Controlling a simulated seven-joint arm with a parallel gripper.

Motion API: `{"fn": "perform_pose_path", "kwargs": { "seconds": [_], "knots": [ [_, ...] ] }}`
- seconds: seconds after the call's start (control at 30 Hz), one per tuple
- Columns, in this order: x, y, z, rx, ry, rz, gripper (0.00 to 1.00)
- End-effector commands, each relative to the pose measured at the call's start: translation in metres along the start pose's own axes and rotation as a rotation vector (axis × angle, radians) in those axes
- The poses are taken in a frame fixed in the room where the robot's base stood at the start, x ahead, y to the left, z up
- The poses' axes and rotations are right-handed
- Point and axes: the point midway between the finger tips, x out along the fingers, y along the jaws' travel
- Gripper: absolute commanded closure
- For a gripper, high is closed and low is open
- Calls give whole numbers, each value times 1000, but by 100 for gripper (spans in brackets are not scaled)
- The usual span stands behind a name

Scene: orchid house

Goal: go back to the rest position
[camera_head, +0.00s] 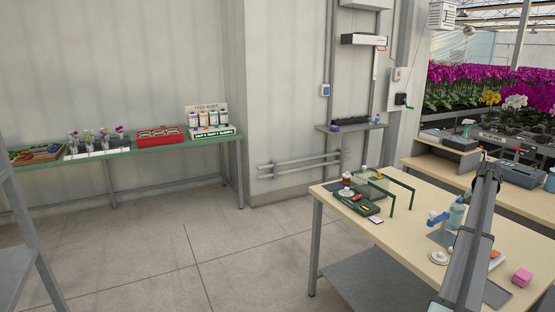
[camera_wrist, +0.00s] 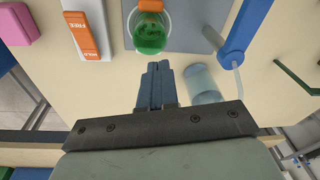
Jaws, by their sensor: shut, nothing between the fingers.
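My gripper (camera_wrist: 158,85) is shut and empty in the wrist view, its two fingers together above the pale table. A round green thing in a white ring (camera_wrist: 150,34) lies just beyond the fingertips, apart from them in the picture. A clear bottle (camera_wrist: 203,85) is just right of the fingers. In the head view my arm crosses the right side over the near table (camera_head: 406,236), and I cannot make out the fingers there.
Near the arm stand a bottle (camera_head: 456,214), a blue fixture (camera_head: 436,218), a white disc (camera_head: 439,257) and a pink block (camera_head: 522,277). Dark green frames (camera_head: 391,192) stand at the table's far left. A green bench (camera_head: 100,158) lines the wall; the floor between is clear.

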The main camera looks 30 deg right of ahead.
Motion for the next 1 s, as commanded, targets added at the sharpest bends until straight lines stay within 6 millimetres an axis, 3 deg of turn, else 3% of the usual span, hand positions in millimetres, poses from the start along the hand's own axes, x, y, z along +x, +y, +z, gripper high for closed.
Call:
{"fn": "perform_pose_path", "kwargs": {
  "seconds": [0.03, 0.23, 0.37, 0.47, 0.6, 0.8, 1.0],
  "knots": [
    [0, -35, 6, -76, 29, -19, 100],
    [-2, -144, 23, -345, 143, -79, 100],
    [0, -215, 44, -512, 214, -115, 100],
    [8, -270, 70, -637, 260, -139, 100],
    [40, -333, 121, -769, 280, -166, 100],
    [110, -384, 207, -869, 229, -181, 100],
    [186, -404, 300, -917, 132, -176, 100]
  ]
}}
